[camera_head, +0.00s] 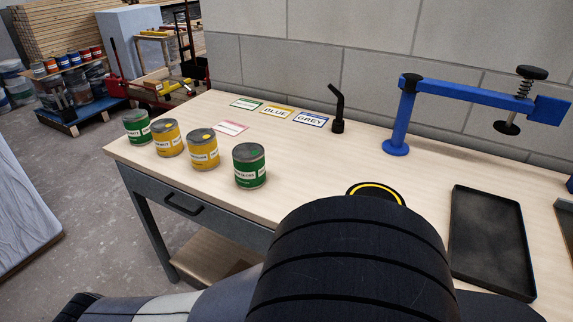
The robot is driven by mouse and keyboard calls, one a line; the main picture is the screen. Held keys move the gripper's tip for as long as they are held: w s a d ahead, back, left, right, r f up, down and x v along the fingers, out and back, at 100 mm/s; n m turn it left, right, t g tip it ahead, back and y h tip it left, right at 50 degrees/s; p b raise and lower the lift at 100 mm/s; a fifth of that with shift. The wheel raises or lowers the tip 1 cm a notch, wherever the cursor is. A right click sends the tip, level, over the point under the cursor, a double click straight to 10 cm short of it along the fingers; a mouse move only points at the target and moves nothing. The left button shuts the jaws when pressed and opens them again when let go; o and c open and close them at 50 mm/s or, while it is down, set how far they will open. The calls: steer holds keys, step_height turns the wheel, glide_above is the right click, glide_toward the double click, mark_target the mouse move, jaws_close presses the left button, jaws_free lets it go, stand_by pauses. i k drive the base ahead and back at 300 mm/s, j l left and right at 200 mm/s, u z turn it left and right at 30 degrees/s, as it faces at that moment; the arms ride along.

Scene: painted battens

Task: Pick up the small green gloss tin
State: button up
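Two green tins stand upright on the pale wooden bench (300,185). One green tin (137,127) is at the far left end of a row of tins; the other green tin (249,166) is at the right end, nearest my arm. Each has a white label whose words are too small to read surely, so I cannot tell which is gloss. The right one looks larger, but it is also closer. My dark arm fills the bottom middle of the view. My gripper is not in view, and nothing visible touches the tins.
Two yellow tins (167,138) (203,149) stand between the green ones. Label cards (278,111) lie behind. A black nozzle-like object (338,110) stands near the wall. A blue clamp (397,125) and black tray (490,240) are right. A yellow-ringed black disc (375,190) is partly hidden.

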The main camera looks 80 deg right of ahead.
mark_target(248, 159)
steer(key=z, duration=2.25)
steer(key=k, duration=0.5)
steer(key=i, duration=0.4)
